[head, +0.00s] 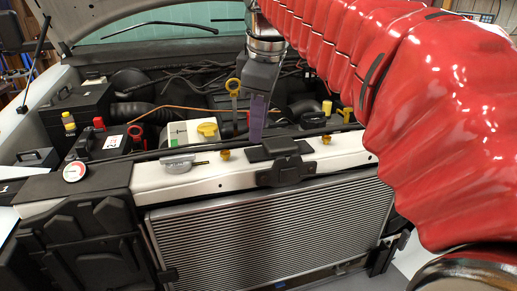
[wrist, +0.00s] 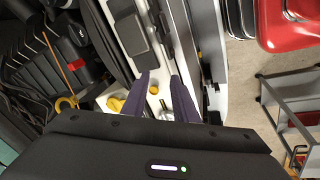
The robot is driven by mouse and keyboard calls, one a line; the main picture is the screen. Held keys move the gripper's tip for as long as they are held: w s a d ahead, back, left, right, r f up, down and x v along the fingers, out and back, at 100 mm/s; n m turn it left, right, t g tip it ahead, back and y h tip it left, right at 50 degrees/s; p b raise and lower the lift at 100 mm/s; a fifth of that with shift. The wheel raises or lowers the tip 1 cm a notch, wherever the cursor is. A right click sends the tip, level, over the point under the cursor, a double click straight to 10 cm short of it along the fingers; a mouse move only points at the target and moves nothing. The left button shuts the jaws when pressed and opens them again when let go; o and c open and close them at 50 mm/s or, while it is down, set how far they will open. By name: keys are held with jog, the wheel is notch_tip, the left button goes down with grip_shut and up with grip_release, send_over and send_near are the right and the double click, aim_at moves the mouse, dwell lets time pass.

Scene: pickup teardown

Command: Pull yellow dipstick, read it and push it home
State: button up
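The yellow dipstick (head: 233,84) has a ring handle and stands upright in the engine bay, just left of my gripper in the head view. A yellow ring, likely its handle, also shows in the wrist view (wrist: 66,103), left of my fingers. My gripper (head: 257,133) points down over the engine bay, its purple fingers seen edge-on in the head view. In the wrist view the two fingers (wrist: 161,75) stand apart with nothing gripped. The dipstick's lower end is hidden in the engine bay.
A yellow cap (head: 208,128) and a black battery with a red cap (head: 98,122) are nearby. The white front panel (head: 225,182) and radiator (head: 270,230) lie in front. A round gauge (head: 74,171) sits at left.

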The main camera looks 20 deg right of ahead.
jog(key=shift+s+f+m+t, duration=0.3)
jog(key=shift+s+f+m, duration=1.3)
jog(key=shift+s+f, duration=0.5)
jog(key=shift+f, duration=0.15)
jog(key=s+f+m, duration=0.4)
jog(key=s+f, duration=0.2)
jog(key=f, duration=0.3)
jog(key=s+f+m+t, duration=0.1)
jog(key=s+f+m, duration=0.4)
jog(key=f, duration=0.4)
jog(key=shift+s+f+t, duration=0.3)
jog(key=shift+s+f, duration=0.05)
jog(key=shift+s, duration=0.5)
jog(key=shift+o, duration=0.7)
